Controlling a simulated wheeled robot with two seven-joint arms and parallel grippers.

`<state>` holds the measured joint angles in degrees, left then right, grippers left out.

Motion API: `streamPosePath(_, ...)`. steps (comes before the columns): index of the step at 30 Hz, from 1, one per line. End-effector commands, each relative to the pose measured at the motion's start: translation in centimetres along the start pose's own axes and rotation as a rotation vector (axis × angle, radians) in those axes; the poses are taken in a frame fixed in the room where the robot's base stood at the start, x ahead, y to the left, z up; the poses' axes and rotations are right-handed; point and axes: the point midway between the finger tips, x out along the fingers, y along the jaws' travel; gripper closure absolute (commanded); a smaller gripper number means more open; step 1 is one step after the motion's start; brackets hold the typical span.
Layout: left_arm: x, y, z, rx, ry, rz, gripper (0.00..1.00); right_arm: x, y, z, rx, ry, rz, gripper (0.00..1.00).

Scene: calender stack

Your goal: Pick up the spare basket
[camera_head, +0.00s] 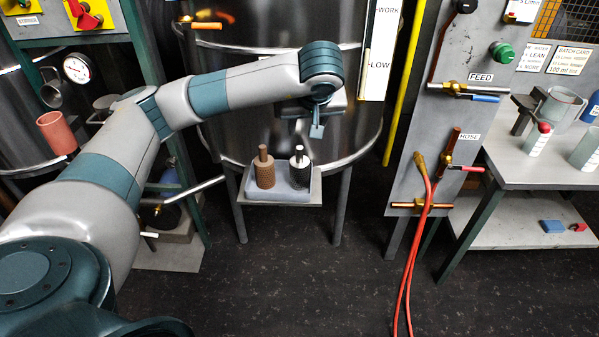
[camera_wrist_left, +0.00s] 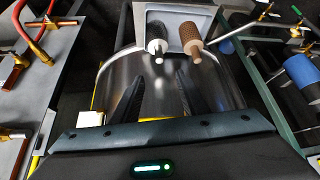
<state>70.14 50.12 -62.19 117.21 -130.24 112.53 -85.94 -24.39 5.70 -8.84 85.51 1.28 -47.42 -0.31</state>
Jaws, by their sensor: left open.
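Two small basket-like cylinders with knobbed tops stand upright in a grey-blue holder (camera_head: 290,194). The brown one (camera_head: 265,172) is on the left, and the dark one with a pale knob (camera_head: 299,170) is on the right. Which is the spare basket I cannot tell. In the left wrist view the dark one (camera_wrist_left: 156,46) is left and the brown one (camera_wrist_left: 190,42) is right, both beyond the fingers. My left gripper (camera_head: 317,130) is above and slightly right of them, open and apart from both. Its two dark fingers (camera_wrist_left: 160,80) show with nothing between them.
The holder sits on a small grey shelf (camera_head: 283,202) in front of a shiny steel tank (camera_head: 235,120). A grey valve panel (camera_head: 420,160) with red hoses (camera_head: 412,265) stands to the right. A bench (camera_head: 545,155) with beakers is at far right. The dark floor in front is clear.

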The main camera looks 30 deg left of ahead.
Motion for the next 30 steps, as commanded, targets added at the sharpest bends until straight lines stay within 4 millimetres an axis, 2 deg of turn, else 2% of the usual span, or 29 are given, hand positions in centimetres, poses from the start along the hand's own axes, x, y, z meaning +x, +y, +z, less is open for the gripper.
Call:
streamPosePath(8,1.7,0.0,0.0,-0.001,-0.004,-0.002,0.60,0.3,0.1,0.4,0.000,-0.001,0.000,0.69)
streamPosePath(16,6.3,0.0,0.1,-0.003,-0.005,-0.003,0.60,0.9,0.1,1.1,0.000,0.004,0.001,0.69)
streamPosePath(24,10.7,0.0,0.0,-0.002,-0.004,-0.001,0.60,1.0,-0.1,-0.2,-0.004,0.057,-0.001,0.69)
streamPosePath(30,12.2,0.1,0.1,-0.001,-0.003,0.001,0.60,1.0,-0.6,-0.8,-0.006,0.080,-0.006,0.69)
